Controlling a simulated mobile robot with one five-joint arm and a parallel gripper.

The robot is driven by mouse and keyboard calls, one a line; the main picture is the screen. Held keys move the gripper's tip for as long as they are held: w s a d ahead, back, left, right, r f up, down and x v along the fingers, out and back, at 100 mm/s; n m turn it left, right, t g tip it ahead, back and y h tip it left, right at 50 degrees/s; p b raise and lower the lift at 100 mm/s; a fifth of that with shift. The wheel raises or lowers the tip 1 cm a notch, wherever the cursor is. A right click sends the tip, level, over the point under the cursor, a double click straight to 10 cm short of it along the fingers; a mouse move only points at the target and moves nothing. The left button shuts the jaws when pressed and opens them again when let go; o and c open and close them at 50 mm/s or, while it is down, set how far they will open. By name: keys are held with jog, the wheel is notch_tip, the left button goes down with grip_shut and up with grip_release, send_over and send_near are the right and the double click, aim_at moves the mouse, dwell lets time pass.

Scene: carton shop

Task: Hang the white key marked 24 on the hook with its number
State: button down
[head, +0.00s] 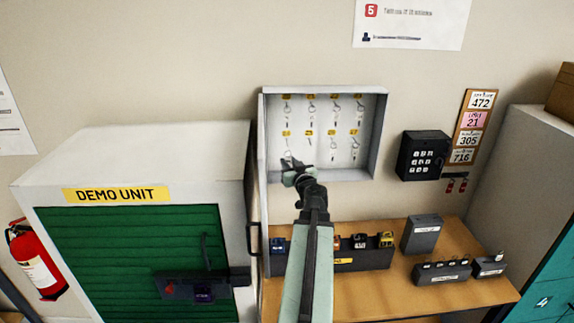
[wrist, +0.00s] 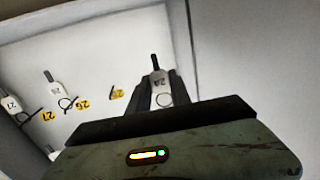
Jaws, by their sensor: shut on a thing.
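My gripper (head: 290,170) is in front of the lower left part of the open grey key cabinet (head: 384,130). In the wrist view my gripper (wrist: 157,97) is shut on a white key tag (wrist: 160,82), with a dark key end and a ring showing. The tag's number looks like 24 but is small and tilted. Yellow number labels mark two rows of hooks in the cabinet. The lower left label (head: 286,133) is too small to read surely. Wrist-view labels include one that looks like 26 (wrist: 83,104). Whether the held key touches a hook cannot be told.
White keys (head: 332,152) hang on several other hooks. A black keypad box (head: 423,155) is on the wall right of the cabinet. Below, a wooden bench (head: 390,300) bears dark boxes and trays. A white unit with a green shutter (head: 120,260) stands at left.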

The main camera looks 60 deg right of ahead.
jog(key=w+d+f+b, duration=0.1)
jog(key=w+d, duration=0.3)
jog(key=d, duration=0.3)
jog(key=shift+w+f, duration=0.15)
jog(key=shift+w, duration=0.1)
dwell(0.5)
jog(key=shift+a, duration=0.1)
jog(key=c, duration=1.1)
grip_release()
jog(key=v, duration=0.7)
jog(key=shift+s+a, duration=0.2)
jog(key=shift+s, duration=0.15)
